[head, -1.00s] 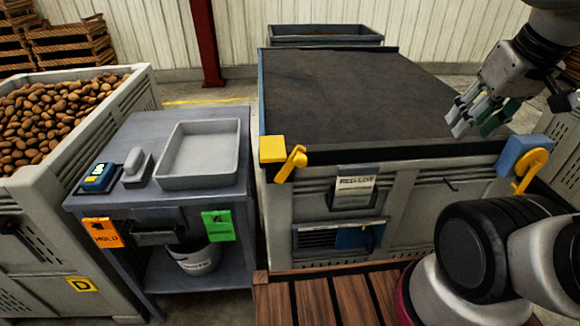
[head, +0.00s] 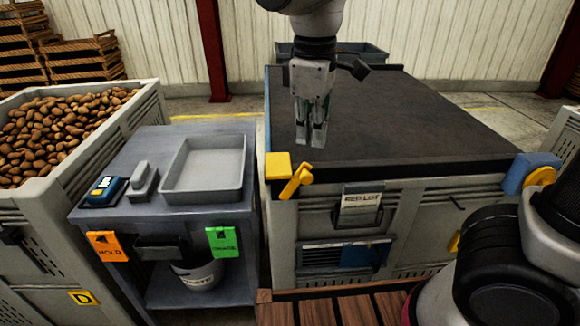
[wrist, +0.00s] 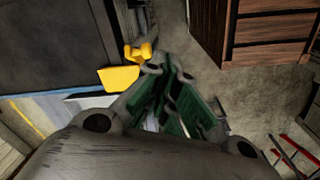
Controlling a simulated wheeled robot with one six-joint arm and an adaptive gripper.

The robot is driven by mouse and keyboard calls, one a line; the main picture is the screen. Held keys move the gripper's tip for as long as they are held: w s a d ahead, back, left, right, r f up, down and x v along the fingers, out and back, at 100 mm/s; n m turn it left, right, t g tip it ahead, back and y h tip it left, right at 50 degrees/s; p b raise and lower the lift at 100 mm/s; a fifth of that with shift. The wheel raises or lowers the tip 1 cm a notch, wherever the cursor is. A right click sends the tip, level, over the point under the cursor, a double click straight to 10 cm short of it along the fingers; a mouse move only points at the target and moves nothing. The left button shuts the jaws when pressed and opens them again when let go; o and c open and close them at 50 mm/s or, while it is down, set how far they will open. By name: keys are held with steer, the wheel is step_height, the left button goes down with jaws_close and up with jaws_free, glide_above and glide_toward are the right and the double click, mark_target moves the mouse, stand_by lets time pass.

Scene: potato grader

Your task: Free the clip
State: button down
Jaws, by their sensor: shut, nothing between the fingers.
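A yellow clip (head: 297,182) with a slanting lever is beside a yellow block (head: 277,165) at the near left corner of the large dark-topped bin. In the wrist view the clip (wrist: 140,52) and block (wrist: 118,78) show just left of the fingers. A second clip with a blue block (head: 529,172) and round yellow part (head: 540,177) is at the near right corner; its lower part is not clear. My gripper (head: 311,143) points down, above and behind the left clip in the head view, apart from it. Its green-padded fingers (wrist: 166,72) are shut and empty.
A grey side table with an empty tray (head: 165,190), a blue device (head: 103,190) and orange and green tags stands left of the bin (head: 300,235). A potato crate (head: 150,105) is further left. A wooden pallet (head: 285,312) lies in front. Space above the bin is clear.

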steer(key=w+a+r+n+h, duration=0.1)
steer(key=a+r+n, duration=0.1)
steer(key=a+n, duration=0.4)
steer(key=shift+a+r, duration=0.4)
steer(key=shift+a, duration=0.5)
steer(key=shift+w, duration=0.1)
steer(key=w+d+f, duration=0.1)
steer(key=d+f, duration=0.3)
steer(key=f, duration=0.8)
steer(key=shift+w+f, duration=0.2)
steer(key=shift+w, duration=0.05)
